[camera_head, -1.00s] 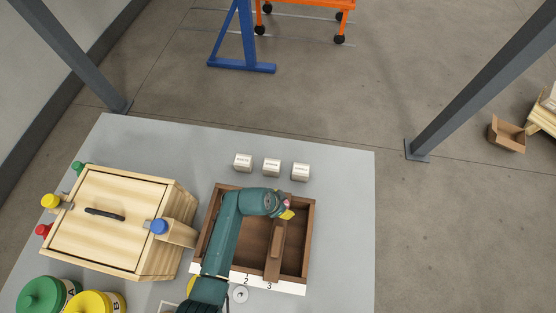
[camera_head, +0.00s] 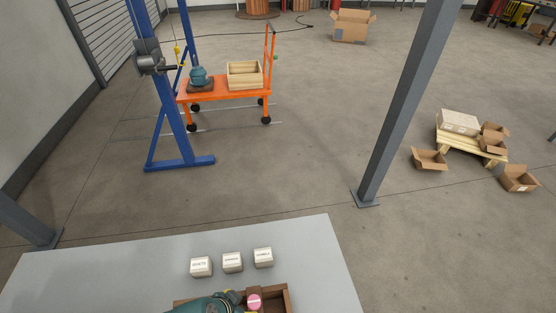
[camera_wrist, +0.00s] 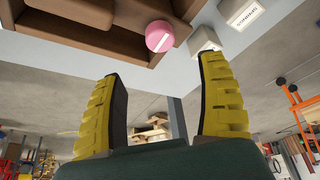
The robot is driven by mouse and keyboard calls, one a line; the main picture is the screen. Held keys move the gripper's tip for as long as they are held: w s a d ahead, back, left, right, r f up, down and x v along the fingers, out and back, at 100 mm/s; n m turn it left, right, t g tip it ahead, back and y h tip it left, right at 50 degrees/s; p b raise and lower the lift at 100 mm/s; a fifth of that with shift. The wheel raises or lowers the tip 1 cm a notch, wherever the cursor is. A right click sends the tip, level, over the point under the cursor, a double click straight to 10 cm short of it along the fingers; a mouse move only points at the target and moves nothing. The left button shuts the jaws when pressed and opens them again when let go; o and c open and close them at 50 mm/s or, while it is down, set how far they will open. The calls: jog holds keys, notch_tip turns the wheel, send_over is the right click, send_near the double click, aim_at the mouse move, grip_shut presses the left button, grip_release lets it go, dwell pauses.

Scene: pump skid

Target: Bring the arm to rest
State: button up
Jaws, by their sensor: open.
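My gripper (camera_wrist: 165,110) is open in the wrist view, with its two yellow ridged fingers apart and nothing between them. Past the fingertips a pink round piece with a pale stripe (camera_wrist: 160,36) sits at the brown wooden tray (camera_wrist: 90,38). In the head view part of my teal arm reaches over the tray (camera_head: 284,299) at the bottom edge. The pink piece (camera_head: 254,301) shows there beside the arm. My fingers are mostly hidden in the head view.
Several white labelled blocks stand on the grey table (camera_head: 90,280), one of them here (camera_head: 232,263). Beyond the table are a blue hoist frame (camera_head: 165,110), an orange cart (camera_head: 225,88), a grey post (camera_head: 405,110) and a pallet with boxes (camera_head: 470,145). Floor between them is clear.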

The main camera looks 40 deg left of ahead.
jog(key=w+d+r+m+t, duration=0.3)
jog(key=w+d+r+m, duration=0.2)
jog(key=w+d+r, duration=0.7)
jog(key=w+d+r+m+t, duration=0.1)
jog(key=w+d+r+t, duration=0.25)
jog(key=d+r, duration=0.45)
jog(key=w+d+r+m+t, duration=0.1)
jog(key=w+d+r+t, duration=0.3)
jog(key=r, duration=0.9)
jog(key=s+d+r+n+t, duration=0.2)
jog(key=s+r+n+t, duration=0.15)
jog(key=r, duration=0.85)
jog(key=s+d+r+n+t, duration=0.3)
jog(key=s+r+t, duration=0.15)
jog(key=r, duration=0.65)
notch_tip(320, 180, up, 32)
jog(key=p, duration=3.2)
jog(key=shift+g+h+p, duration=0.35)
jog(key=shift+h+p, duration=0.05)
jog(key=shift+f, duration=0.15)
jog(key=shift+c, duration=0.4)
